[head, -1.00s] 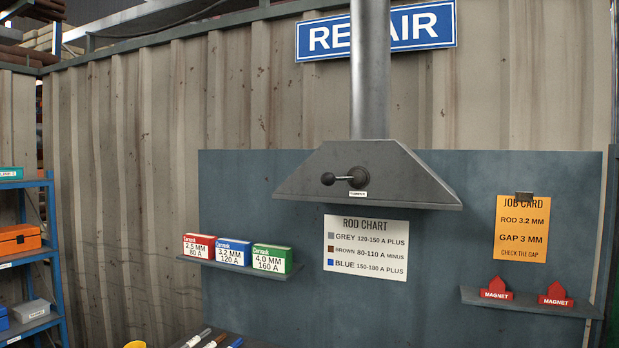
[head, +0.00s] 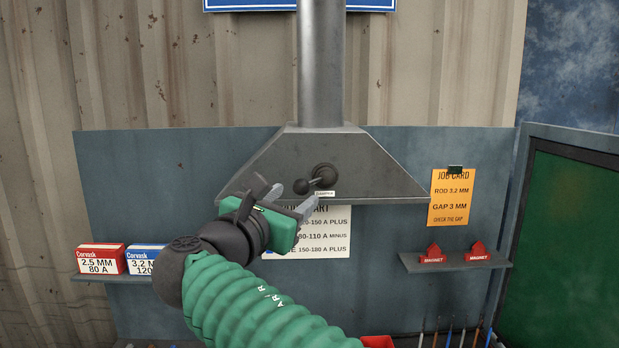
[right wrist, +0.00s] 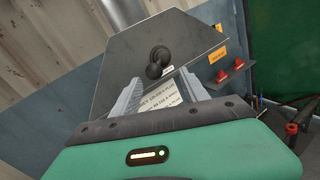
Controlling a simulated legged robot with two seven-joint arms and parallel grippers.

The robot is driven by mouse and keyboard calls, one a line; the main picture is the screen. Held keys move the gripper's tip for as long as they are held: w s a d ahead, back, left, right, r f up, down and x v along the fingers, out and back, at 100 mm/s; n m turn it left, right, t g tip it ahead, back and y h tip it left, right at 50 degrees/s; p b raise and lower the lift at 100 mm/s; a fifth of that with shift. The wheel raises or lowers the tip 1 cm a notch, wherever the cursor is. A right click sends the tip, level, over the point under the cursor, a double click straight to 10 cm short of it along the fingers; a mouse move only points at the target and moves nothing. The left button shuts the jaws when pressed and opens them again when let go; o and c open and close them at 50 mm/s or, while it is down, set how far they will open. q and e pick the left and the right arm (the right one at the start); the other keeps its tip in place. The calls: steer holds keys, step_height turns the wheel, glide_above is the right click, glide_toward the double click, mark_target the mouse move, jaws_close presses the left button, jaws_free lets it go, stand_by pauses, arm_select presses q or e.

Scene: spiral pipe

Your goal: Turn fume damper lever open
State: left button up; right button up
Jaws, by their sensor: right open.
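The fume damper lever (head: 318,180) is dark, with a round pivot and a ball knob, on the sloped front of the grey fume hood (head: 365,165). Its knob points left and slightly down, with a small white label below the pivot. My right gripper (head: 290,201) is open and empty, just left of and below the knob. In the right wrist view, the lever (right wrist: 157,62) shows beyond the two spread fingertips (right wrist: 160,84), roughly centred between them. I cannot tell the exact gap to the knob. My left gripper is not in view.
The rod chart (head: 325,240) is partly hidden behind my right gripper. A shelf with red and blue rod boxes (head: 100,259) is at left. The orange job card (head: 452,200) and a shelf with two red magnets (head: 433,253) are at right. A green screen (head: 560,240) stands far right.

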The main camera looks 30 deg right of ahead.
mark_target(311, 184)
steer(key=p+x, duration=0.1)
steer(key=x, duration=0.4)
steer(key=shift+w+d, duration=0.1)
steer(key=shift+d, duration=0.05)
steer(key=w, duration=0.1)
steer(key=w+d+p, duration=0.1)
steer(key=w+p, duration=0.1)
steer(key=w, duration=0.1)
steer(key=shift+d, duration=0.4)
steer(key=shift+w+d, duration=0.1)
steer(key=shift+w, duration=0.05)
steer(key=shift+d, duration=0.75)
steer(key=shift+d+f, duration=0.15)
steer(key=shift+d, duration=0.1)
steer(key=shift+c, duration=0.3)
steer(key=shift+d, duration=0.2)
steer(key=shift+c, duration=1.2)
steer(key=shift+f, duration=0.1)
steer(key=shift+c, duration=1.3)
steer(key=shift+w+a, duration=0.15)
steer(key=shift+a, duration=0.15)
jaws_close()
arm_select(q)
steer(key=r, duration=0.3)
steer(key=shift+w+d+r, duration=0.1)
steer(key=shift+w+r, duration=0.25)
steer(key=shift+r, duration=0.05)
arm_select(e)
steer(key=shift+d, duration=0.1)
